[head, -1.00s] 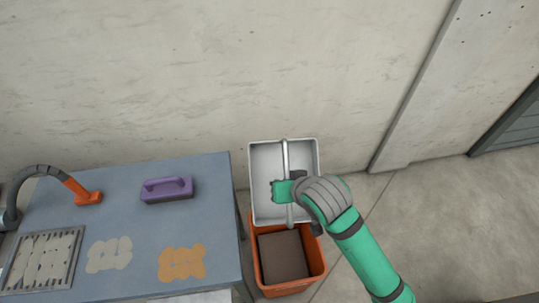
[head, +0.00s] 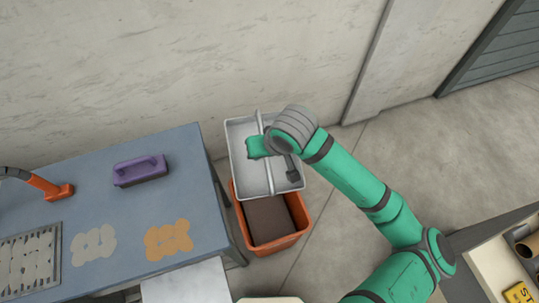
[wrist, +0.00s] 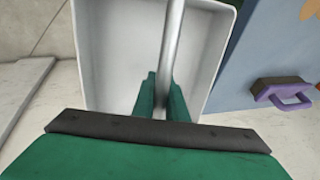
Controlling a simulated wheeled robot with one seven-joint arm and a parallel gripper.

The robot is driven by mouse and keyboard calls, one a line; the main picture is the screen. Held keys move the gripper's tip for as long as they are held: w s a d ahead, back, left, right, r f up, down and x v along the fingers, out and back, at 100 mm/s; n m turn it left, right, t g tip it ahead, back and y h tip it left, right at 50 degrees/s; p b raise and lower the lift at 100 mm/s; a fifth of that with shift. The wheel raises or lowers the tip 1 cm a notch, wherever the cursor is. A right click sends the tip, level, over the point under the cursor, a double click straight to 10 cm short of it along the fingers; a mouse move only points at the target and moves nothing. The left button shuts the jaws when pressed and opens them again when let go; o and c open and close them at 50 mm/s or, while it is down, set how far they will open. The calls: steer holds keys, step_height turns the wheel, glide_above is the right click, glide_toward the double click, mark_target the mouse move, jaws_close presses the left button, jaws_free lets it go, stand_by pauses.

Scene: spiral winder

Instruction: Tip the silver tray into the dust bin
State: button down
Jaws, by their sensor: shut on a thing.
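The silver tray (head: 240,172), a pale shallow box with a bar handle across its middle, is held up behind and partly over the dust bin. My gripper (head: 262,147) is shut on the bar handle. In the wrist view my gripper (wrist: 163,100) has its green fingers on either side of the handle, and the tray's inside (wrist: 117,50) looks bare where visible. The orange dust bin (head: 279,246) stands on the floor with a dark brown surface inside. The tray hides the bin's back rim. The tray's exact tilt is hard to tell.
A blue-grey table (head: 120,225) stands left of the bin, bearing a purple handled block (head: 140,171), an orange-ended hose (head: 50,188) and tan and orange patches. A concrete wall is behind. Clear floor (head: 345,185) lies right of the bin. A bench with a yellow item (head: 518,294) is lower right.

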steer(key=shift+w+r+g, duration=0.35)
steer(key=shift+w+g, duration=0.15)
steer(key=shift+g, duration=0.2)
steer(key=shift+w+r+m+g+h, duration=0.35)
steer(key=shift+w+g, duration=0.25)
steer(key=shift+g, duration=0.5)
steer(key=shift+w+d, duration=0.1)
steer(key=shift+w, duration=0.15)
